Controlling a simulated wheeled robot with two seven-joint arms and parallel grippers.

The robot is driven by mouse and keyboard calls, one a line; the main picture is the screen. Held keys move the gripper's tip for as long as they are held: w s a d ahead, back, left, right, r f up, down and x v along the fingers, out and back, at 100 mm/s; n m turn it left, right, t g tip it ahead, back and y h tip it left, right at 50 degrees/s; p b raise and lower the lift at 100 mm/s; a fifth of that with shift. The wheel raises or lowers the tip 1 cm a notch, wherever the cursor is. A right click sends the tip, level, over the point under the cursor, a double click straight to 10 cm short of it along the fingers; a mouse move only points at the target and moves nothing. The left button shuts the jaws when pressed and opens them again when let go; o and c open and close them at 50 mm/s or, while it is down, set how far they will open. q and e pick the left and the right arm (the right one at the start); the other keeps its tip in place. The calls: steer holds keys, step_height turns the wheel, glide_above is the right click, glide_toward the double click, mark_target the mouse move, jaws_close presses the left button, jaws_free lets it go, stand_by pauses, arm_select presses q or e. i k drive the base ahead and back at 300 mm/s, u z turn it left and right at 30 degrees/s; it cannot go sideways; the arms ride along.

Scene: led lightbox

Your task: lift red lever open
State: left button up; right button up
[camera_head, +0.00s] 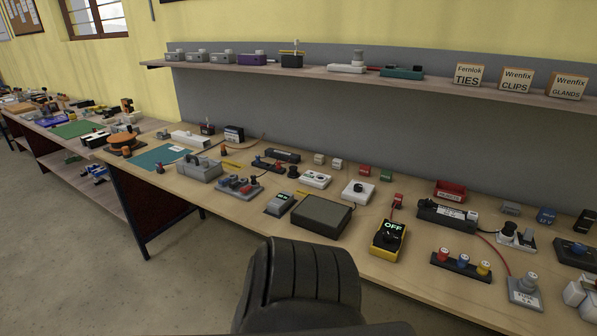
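No part is clearly recognisable as a red lever at this size. A small red block (397,201) stands on the workbench just behind the yellow meter, and a second small red block (365,170) sits farther back. Whether either has a lever, or whether it is up or down, is too small to tell. Neither of my grippers is in view.
A dark grey box (321,215) and a white box with a knob (358,192) are nearby. A black padded chair-like shape (305,275) stands before the bench. A shelf (320,74) runs above. The bench is crowded, with small bare patches.

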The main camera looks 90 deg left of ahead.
mark_target(244, 190)
steer(key=z, duration=0.05)
steer(key=k, duration=0.55)
steer(key=u, duration=1.85)
